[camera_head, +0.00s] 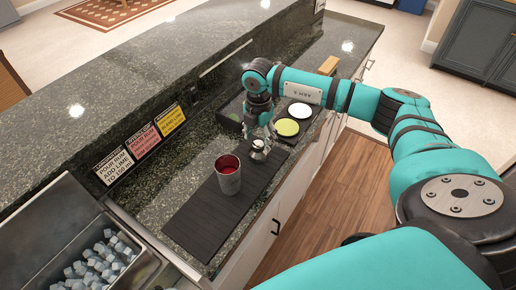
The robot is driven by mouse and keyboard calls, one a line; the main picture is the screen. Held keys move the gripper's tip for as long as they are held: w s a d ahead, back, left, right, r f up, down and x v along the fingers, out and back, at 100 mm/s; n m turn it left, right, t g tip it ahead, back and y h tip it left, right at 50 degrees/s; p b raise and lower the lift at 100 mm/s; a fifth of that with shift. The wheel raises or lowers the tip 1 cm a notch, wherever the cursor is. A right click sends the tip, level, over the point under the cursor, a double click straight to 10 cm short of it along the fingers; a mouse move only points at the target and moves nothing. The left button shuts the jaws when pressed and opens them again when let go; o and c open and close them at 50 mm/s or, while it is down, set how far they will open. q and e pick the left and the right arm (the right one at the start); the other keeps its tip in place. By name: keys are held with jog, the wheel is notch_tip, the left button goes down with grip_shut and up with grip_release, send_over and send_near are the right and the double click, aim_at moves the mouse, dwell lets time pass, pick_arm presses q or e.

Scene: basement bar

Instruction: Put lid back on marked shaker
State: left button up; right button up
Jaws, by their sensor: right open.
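An open metal shaker cup (230,181) with a red inside stands upright on a dark ribbed mat (197,222) on the counter. A small silver piece that looks like the shaker lid (258,151) sits on the mat behind and right of the cup. My right gripper (259,139) points down just above the lid, with its fingers open close to the lid's top. I cannot tell whether they touch it. No mark on the cup can be made out. My left gripper is out of view.
Recipe cards (142,143) stand along the raised ledge at left. An ice bin (100,262) is at front left. A wooden block (328,65) is farther back.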

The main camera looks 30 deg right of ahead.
jog(key=shift+a+f, duration=0.1)
jog(key=shift+f, duration=1.25)
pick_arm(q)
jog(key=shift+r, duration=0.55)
pick_arm(e)
jog(key=shift+c, duration=0.2)
jog(key=c, duration=1.2)
jog(key=shift+r, duration=0.1)
jog(key=shift+w+r+b, duration=0.1)
jog(key=shift+r+b, duration=0.25)
jog(key=shift+r, duration=0.2)
notch_tip(320, 180, up, 2)
jog(key=shift+r+b, duration=0.1)
jog(key=shift+b, duration=0.55)
pick_arm(q)
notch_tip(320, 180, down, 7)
jog(key=b, duration=0.4)
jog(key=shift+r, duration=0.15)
pick_arm(e)
jog(key=s+a, duration=0.2)
jog(key=s, duration=0.5)
jog(key=s+a+r, duration=0.1)
jog(key=s+a, duration=0.2)
jog(key=s, duration=0.5)
jog(key=shift+a+r, duration=0.3)
jog(key=shift+a, duration=0.05)
